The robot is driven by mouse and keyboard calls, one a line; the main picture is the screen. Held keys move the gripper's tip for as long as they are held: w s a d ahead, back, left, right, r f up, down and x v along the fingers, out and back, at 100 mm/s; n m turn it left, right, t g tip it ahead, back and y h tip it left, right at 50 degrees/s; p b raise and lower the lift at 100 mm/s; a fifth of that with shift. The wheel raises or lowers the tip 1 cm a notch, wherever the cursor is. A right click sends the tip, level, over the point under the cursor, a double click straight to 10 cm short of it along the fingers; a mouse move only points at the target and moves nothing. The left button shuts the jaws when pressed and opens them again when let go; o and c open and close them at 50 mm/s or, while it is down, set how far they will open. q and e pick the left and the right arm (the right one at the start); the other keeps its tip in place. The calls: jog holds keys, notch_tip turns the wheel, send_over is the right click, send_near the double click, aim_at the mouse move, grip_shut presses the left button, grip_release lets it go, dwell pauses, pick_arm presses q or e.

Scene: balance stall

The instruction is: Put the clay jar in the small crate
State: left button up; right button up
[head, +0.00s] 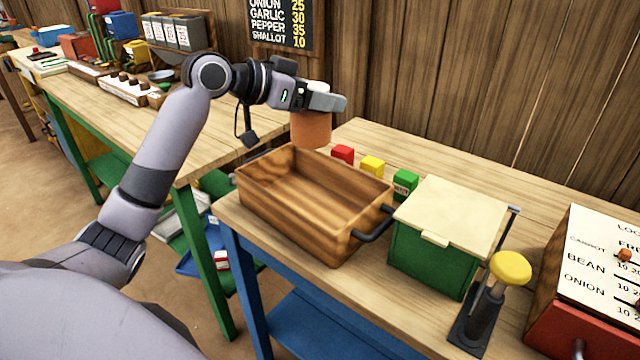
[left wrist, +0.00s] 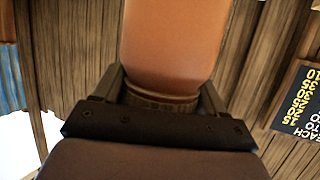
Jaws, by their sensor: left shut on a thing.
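The clay jar (head: 311,130) is orange-brown and held by my left gripper (head: 325,104), above the back edge of the wooden crate. In the left wrist view the jar (left wrist: 175,45) fills the upper middle, between the two fingers of the gripper (left wrist: 162,92). The small crate (head: 300,223) is an open wooden box with dark handles, on the table at the front. Its inside looks empty. The upper part of the jar is hidden by the gripper in the head view. My right gripper is not in view.
Behind the crate stand a red block (head: 343,154), a yellow block (head: 372,166) and a green block (head: 405,184). A green box with a cream lid (head: 450,215) stands right of the crate, near a yellow-topped plunger (head: 510,268). A plank wall (head: 440,80) rises behind.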

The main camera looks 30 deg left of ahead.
pick_arm(q)
notch_tip(320, 180, down, 16)
jog(key=shift+f+b, duration=0.1)
jog(key=shift+b, duration=0.35)
jog(key=shift+f, duration=0.1)
jog(key=o, duration=1.2)
jog(key=shift+o, duration=0.2)
jog(key=shift+s+a, duration=0.2)
jog(key=shift+s, duration=0.1)
jog(key=b+v, duration=0.1)
jog(key=v, duration=1)
jog(key=shift+d, duration=0.1)
jog(key=shift+s+r, duration=0.15)
jog(key=shift+r, duration=0.15)
